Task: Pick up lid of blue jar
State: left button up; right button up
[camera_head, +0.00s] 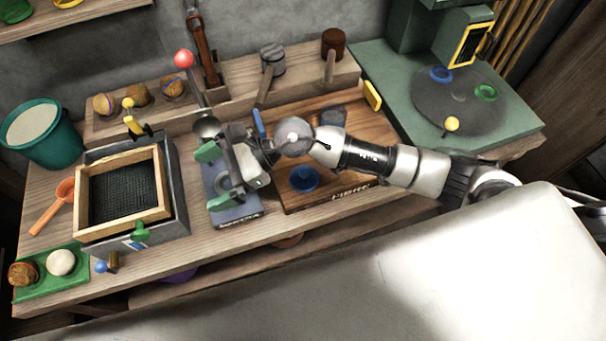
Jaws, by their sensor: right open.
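A round blue piece (304,179) with a raised middle sits on the wooden board (352,186), just below my right arm. It looks like a jar lid, but I cannot tell whether a jar is under it. My right gripper (215,176) is open, with green fingertips spread above a blue-grey plate (236,217). It is left of the blue piece and apart from it. I see nothing held between the fingers. The gripper and arm hide part of the plate and board. My left gripper is not in view.
A framed mesh box (180,210) stands left of the gripper, with a teal bucket (75,150) farther left. A ladle with a red knob (184,59) rises behind. A green machine base (525,138) stands right. The bench front edge runs below the board.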

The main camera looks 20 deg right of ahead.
jog(key=d+f+n+g+h, duration=0.1)
jog(key=d+f+n+h, duration=0.3)
jog(key=h, duration=0.1)
jog(key=n+t+h, duration=0.2)
jog(key=n+h, duration=0.4)
jog(key=h, duration=0.4)
send_over(304, 171)
jog(key=f, duration=0.3)
jog(key=shift+w+f, duration=0.4)
notch_tip(304, 171, down, 5)
jog(key=shift+r+p, duration=0.2)
jog(key=shift+p, duration=0.25)
jog(key=f, duration=0.1)
jog(key=f+p, duration=0.1)
jog(key=f, duration=0.2)
jog(key=shift+s+f+p, duration=0.3)
jog(key=shift+s+f, duration=0.1)
jog(key=shift+f, duration=0.5)
jog(key=c, duration=0.8)
jog(key=shift+c, duration=0.2)
jog(key=shift+r, duration=0.15)
